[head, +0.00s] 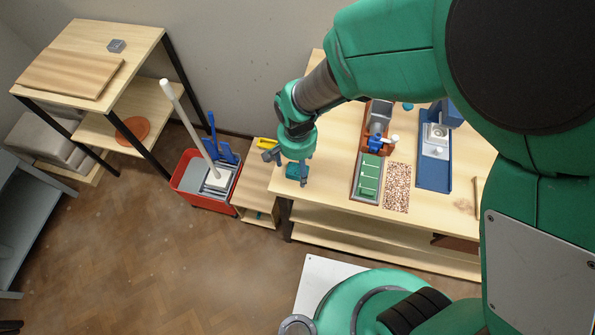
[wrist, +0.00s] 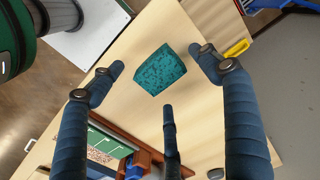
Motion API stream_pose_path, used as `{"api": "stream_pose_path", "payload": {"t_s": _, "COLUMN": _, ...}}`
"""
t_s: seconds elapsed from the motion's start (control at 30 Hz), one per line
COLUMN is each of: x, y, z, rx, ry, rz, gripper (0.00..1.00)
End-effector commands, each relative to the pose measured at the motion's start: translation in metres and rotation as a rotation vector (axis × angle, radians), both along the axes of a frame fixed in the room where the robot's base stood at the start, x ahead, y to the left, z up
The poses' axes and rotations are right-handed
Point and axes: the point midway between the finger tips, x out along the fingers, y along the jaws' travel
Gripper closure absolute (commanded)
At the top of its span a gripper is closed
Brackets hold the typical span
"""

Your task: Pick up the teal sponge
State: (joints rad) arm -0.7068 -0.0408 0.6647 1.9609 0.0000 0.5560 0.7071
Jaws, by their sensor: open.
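The teal sponge (wrist: 160,70) lies on the light wooden table in the wrist view, tilted in the picture and a little speckled. In the head view, it shows as a small teal patch (head: 291,170) near the table's left end, partly hidden by my fingers. My gripper (head: 290,168) is above it, fingers pointing down. In the wrist view, the dark blue fingers of my gripper (wrist: 161,78) are spread wide around the sponge, with clear gaps on each side. Nothing is held.
A yellow object (head: 266,142) lies on a low stand at left, beside a red bucket (head: 192,187).

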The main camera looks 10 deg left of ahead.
Motion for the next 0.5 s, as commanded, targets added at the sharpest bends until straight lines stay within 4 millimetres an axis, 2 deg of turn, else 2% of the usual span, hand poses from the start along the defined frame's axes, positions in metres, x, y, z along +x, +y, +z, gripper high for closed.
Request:
{"api": "stream_pose_path", "payload": {"t_s": 0.03, "x": -0.001, "y": -0.001, "z": -0.009, "rx": -0.002, "ry": 0.002, "rz": 0.0, "gripper": 0.23}}
{"api": "stream_pose_path", "payload": {"t_s": 0.2, "x": 0.0, "y": -0.001, "z": -0.025, "rx": -0.001, "ry": 0.001, "rz": 0.0, "gripper": 0.23}}
{"api": "stream_pose_path", "payload": {"t_s": 0.5, "x": 0.0, "y": -0.001, "z": -0.029, "rx": 0.0, "ry": 0.0, "rz": 0.0, "gripper": 0.23}}
